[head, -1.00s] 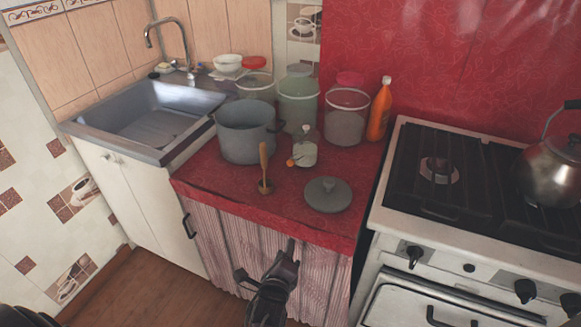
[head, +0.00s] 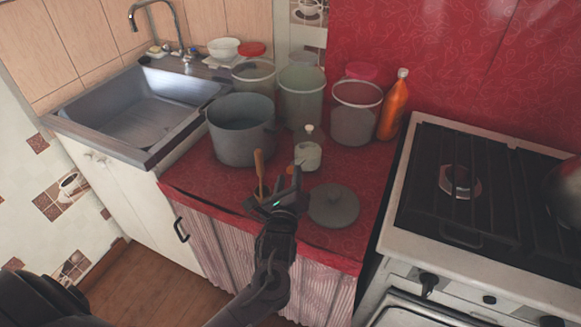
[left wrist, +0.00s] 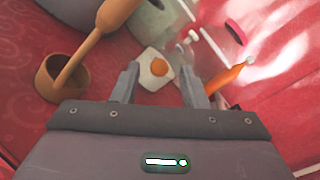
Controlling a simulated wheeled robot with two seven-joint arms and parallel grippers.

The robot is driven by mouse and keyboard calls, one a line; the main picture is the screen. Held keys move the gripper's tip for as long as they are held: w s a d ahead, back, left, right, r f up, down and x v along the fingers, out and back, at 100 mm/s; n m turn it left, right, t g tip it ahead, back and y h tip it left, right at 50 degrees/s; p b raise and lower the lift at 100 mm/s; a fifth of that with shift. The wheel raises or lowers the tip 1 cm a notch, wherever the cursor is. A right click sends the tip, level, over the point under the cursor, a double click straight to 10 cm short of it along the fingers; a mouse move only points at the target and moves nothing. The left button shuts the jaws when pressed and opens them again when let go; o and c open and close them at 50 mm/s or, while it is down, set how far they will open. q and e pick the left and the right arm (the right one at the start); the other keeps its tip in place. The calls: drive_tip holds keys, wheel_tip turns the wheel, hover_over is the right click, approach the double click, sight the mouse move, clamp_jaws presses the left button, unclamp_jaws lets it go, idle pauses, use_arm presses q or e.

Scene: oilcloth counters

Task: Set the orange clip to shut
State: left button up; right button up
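A small whitish bottle (head: 308,156) with a pale stopper stands on the red counter. In the left wrist view the bottle (left wrist: 148,80) has a round orange part, which I take for the orange clip (left wrist: 160,71), on its near side. My left gripper (head: 278,188) is over the counter's front, just before the bottle. In the left wrist view the left gripper (left wrist: 160,76) has its fingers apart and empty, with the orange part seen between them. I cannot tell whether the clip is shut. My right gripper is not in view.
A wooden-handled tool (head: 260,172) stands close left of my gripper. A grey lid (head: 333,206) lies close right. A grey pot (head: 240,138), clear containers (head: 355,115) and an orange bottle (head: 393,108) stand behind. The stove (head: 400,225) is at right, the sink (head: 70,128) at left.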

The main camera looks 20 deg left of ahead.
sight(290, 172)
use_arm(q)
drive_tip(key=x, duration=0.2)
drive_tip(key=shift+w+a+f, duration=0.1)
drive_tip(key=shift+w, duration=0.25)
drive_tip(key=shift+w+a, duration=0.1)
drive_tip(key=shift+w, duration=0.35)
clamp_jaws()
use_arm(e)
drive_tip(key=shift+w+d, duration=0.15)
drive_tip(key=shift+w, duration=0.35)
